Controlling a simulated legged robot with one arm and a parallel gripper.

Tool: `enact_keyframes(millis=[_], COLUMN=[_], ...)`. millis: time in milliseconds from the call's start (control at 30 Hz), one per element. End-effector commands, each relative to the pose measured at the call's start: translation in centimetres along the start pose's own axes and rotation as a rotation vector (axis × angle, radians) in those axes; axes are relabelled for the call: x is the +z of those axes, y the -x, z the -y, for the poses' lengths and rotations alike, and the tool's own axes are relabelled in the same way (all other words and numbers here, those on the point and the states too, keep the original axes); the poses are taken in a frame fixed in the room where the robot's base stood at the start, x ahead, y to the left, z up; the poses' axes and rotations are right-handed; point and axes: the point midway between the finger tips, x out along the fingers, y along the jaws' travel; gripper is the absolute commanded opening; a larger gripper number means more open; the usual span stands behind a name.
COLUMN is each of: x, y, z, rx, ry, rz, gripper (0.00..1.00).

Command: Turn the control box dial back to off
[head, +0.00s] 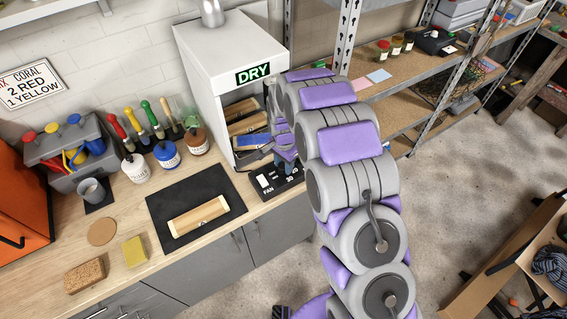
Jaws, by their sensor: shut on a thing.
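The control box (265,183) is a small black box at the front edge of the bench, below the white cabinet marked DRY. White lettering reading FAN and dial markings show on its top, with a light switch or label at its left. My gripper (286,160) points down onto the back right part of the box, shut on the dial there. The dial itself is mostly hidden by my fingers and arm, so its setting cannot be read.
The white DRY cabinet (213,60) stands close behind my gripper, with boards inside. A black mat (222,186) with a wooden piece (198,216) lies to the left. Paint jars with brushes (166,153) stand behind it. Metal shelving (343,45) rises behind my arm.

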Motion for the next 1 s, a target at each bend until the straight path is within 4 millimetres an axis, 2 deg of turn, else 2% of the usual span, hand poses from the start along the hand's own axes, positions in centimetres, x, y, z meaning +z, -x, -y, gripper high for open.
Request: enact_keyframes(millis=[267,467,1000], x=[0.16,0.22,0.34], y=[-0.01,0.03,-0.05], z=[0.08,0.06,-0.03], rx=[0.002,0.003,0.004], ry=[0.025,0.112,0.594], rz=[0.001,0.002,0.006], gripper=[0.09,0.09,0.09])
